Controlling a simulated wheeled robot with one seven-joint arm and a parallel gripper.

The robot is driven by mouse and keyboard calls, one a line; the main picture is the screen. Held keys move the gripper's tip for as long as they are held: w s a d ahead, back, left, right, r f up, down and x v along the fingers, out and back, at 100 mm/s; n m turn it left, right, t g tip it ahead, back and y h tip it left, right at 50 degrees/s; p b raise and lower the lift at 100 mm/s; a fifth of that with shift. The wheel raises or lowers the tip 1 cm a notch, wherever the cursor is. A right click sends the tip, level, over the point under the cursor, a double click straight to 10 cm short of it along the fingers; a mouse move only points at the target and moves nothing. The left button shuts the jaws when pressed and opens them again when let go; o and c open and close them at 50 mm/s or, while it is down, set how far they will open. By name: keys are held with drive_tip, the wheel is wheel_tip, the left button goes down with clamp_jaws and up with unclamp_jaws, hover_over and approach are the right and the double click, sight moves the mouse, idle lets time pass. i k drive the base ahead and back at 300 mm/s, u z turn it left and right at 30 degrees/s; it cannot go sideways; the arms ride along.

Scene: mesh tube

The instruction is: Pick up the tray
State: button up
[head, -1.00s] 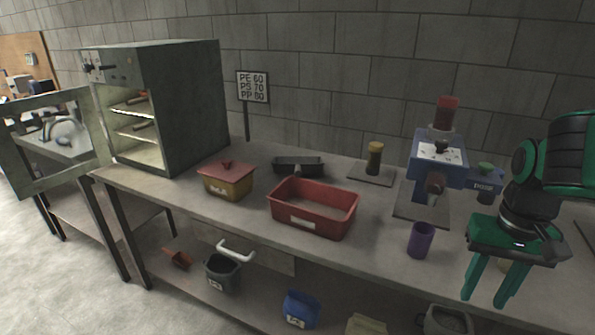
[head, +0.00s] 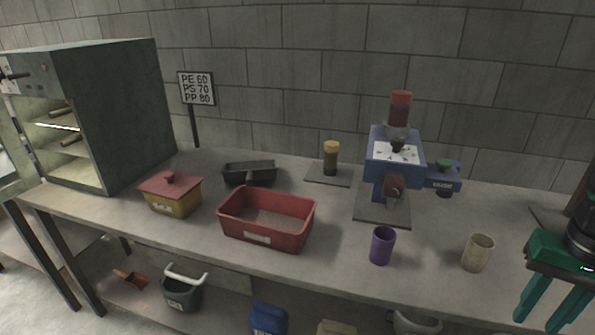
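A red open rectangular tray (head: 266,238) with a pale label on its front sits near the front edge of the workbench. A smaller black tray (head: 249,173) lies behind it, towards the wall. My gripper (head: 538,322) is at the far right, with its two green fingers pointing down and apart. No object shows between the fingers. It is well to the right of both trays and touches neither. The fingertips are close to the lower picture edge.
A yellow box with a red lid (head: 172,197) stands left of the red tray. A purple cup (head: 382,246) and a beige cup (head: 478,253) stand between the tray and my gripper. A blue machine (head: 392,165) stands behind. An open oven (head: 115,115) is at left.

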sight(249, 171)
drive_tip(key=z, duration=1.55)
drive_tip(key=k, duration=1.65)
drive_tip(key=u, duration=1.6)
drive_tip(key=i, duration=1)
drive_tip(key=z, duration=0.05)
